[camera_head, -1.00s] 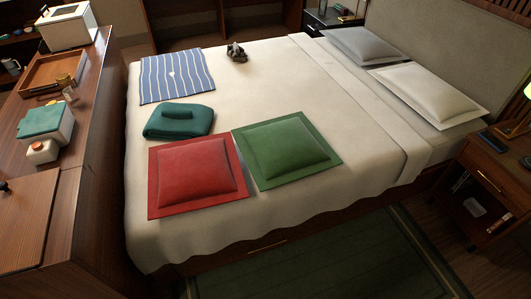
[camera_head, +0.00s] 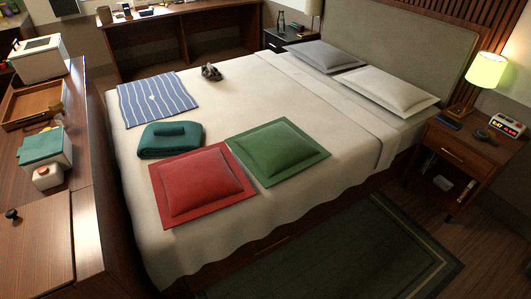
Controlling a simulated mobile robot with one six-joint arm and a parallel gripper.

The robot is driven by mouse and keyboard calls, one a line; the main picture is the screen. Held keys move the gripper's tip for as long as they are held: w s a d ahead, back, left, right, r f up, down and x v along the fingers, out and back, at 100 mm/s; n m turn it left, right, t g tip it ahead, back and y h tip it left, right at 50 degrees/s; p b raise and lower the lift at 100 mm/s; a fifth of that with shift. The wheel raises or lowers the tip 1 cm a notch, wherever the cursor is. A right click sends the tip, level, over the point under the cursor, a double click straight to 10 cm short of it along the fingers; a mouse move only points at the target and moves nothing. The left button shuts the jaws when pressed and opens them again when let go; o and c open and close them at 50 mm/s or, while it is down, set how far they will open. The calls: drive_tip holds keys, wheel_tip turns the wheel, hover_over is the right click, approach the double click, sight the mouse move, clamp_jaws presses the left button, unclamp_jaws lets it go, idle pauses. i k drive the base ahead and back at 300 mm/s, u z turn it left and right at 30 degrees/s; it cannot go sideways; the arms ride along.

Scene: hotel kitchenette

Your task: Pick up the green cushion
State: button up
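The green cushion (camera_head: 277,152) is square with a flat border and lies flat on the white bed (camera_head: 300,200), near the bed's front edge. Its left border is beside a red cushion (camera_head: 202,185), touching or nearly so. Nothing covers the green cushion. My gripper is not in view.
A folded teal towel (camera_head: 170,140), a striped blue cloth (camera_head: 158,97) and a small dark object (camera_head: 211,72) lie on the bed. Pillows (camera_head: 387,91) are at the headboard. A wooden counter (camera_head: 95,235) stands left, a nightstand (camera_head: 462,155) right. The rug (camera_head: 350,245) in front is clear.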

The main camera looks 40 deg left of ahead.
sight(274, 151)
drive_tip(key=z, duration=0.4)
drive_tip(key=k, duration=0.2)
drive_tip(key=u, duration=3.05)
drive_tip(key=i, duration=0.6)
drive_tip(key=u, duration=0.05)
